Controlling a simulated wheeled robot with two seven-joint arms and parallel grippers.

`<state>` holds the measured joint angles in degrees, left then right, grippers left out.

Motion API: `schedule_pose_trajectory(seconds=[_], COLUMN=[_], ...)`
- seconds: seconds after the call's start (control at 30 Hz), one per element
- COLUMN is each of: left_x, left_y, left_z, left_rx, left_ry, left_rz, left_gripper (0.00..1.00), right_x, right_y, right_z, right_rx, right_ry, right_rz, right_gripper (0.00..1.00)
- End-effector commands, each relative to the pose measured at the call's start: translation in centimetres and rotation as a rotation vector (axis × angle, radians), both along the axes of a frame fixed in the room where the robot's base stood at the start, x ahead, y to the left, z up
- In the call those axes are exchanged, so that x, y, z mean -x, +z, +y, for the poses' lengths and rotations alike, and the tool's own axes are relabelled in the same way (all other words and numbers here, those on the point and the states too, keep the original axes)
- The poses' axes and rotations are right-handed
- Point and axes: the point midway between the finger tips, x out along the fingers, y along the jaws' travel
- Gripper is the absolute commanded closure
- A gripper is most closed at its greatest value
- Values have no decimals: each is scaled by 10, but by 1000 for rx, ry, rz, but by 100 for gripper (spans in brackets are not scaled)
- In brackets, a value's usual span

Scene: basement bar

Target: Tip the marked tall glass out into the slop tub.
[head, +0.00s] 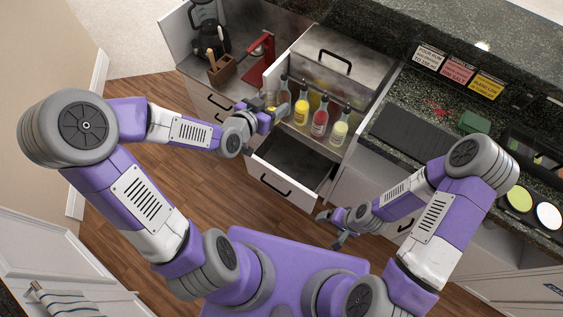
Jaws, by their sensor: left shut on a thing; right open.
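My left gripper (273,113) is shut beside the rack of bottles, above the open drawer. A small yellow thing (271,110) shows at its fingers, mostly hidden; I cannot tell whether it is the marked tall glass. My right gripper (330,226) is open and empty, low in front of the cabinets, to the right of the open drawer. I cannot pick out the marked tall glass for sure. A black container (534,148) on the right counter may be the slop tub, but I cannot tell.
Several bottles with pourers (320,120) stand in the rack. The drawer (290,165) below is open and dark inside. A red press (258,62) and a wooden holder (222,71) stand at the back left. A black mat (408,136), red spill (437,108) and green block (473,122) are on the right counter.

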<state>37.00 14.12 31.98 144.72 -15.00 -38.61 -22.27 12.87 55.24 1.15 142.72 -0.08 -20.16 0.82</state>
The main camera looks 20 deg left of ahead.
Motion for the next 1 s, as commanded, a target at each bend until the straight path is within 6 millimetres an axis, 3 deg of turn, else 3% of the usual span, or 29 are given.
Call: schedule_pose_trajectory(seconds=[0.1,0.5,1.0], left_x=[-3,-7,10], left_y=[-34,-138,-277], left_z=[-15,-62,-119], left_rx=[2,0,-2], left_ry=[-14,-39,-85], left_rz=[2,3,2], left_gripper=[76,76,76], right_x=[0,0,0], right_y=[-26,-91,-171], right_z=[0,0,0], right_rx=[0,0,0], right_ry=[-1,-1,0], right_rz=[0,0,0], right_gripper=[9,9,9])
